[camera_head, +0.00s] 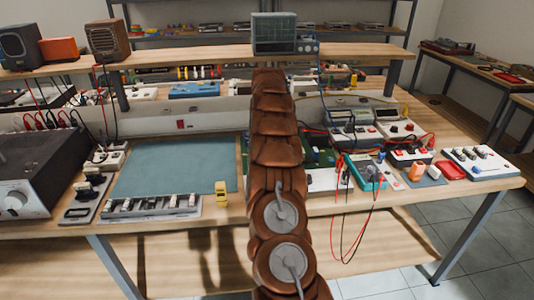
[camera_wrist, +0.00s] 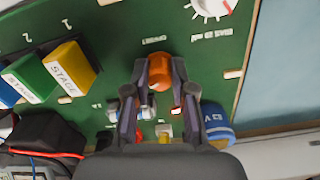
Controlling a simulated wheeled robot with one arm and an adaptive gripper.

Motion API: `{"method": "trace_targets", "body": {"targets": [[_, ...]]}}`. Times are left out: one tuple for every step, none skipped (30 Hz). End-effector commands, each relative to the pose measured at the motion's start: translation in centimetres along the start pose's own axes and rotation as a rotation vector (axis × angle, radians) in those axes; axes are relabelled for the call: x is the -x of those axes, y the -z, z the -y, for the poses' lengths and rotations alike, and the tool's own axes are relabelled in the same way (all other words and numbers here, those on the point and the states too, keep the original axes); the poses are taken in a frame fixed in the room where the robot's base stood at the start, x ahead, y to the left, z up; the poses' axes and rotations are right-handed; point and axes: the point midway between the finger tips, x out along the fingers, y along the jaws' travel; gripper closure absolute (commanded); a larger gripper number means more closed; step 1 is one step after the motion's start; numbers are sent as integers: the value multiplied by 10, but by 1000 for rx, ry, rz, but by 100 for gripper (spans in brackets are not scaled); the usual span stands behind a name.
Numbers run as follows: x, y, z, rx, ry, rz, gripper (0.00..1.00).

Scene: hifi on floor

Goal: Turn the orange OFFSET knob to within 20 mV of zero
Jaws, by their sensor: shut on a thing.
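In the wrist view, the orange OFFSET knob (camera_wrist: 159,70) stands on a green board (camera_wrist: 215,55) between the fingertips of my gripper (camera_wrist: 160,82). My gripper is shut on the knob, with a finger on each side. The lettering beside the knob appears upside down and is hard to read. In the head view my arm hides the knob and most of the green board (camera_head: 320,157). A teal meter (camera_head: 367,173) with red and black leads lies right of the board. I cannot read a voltage on it.
In the wrist view, a white dial (camera_wrist: 211,5), yellow block (camera_wrist: 70,66), green block (camera_wrist: 31,77) and blue round part (camera_wrist: 217,121) surround the knob. In the head view, a blue-grey mat (camera_head: 175,168) lies left of my arm. An oscilloscope (camera_head: 273,33) stands on the shelf.

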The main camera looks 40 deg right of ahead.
Motion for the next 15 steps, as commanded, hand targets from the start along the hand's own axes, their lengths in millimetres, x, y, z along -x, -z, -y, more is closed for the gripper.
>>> {"method": "trace_targets", "body": {"targets": [[0, 0, 0, -10, 0, 0, 100], [0, 0, 0, -16, 0, 0, 100], [0, 0, -1, -21, 0, 0, 100], [0, 0, -1, -24, 0, 0, 100], [0, 0, -1, -27, 0, 0, 100], [0, 0, -1, -29, 0, 0, 100], [0, 0, -1, -30, 0, 0, 100], [0, 0, -1, -31, 0, 0, 100], [0, 0, -1, -31, 0, 0, 100], [0, 0, -1, -31, 0, 0, 100], [0, 0, -1, -31, 0, 0, 100], [0, 0, -1, -31, 0, 0, 100], [0, 0, -1, -31, 0, 0, 100], [0, 0, -1, -31, 0, -1, 100], [0, 0, -1, -30, 0, -1, 100]]}}
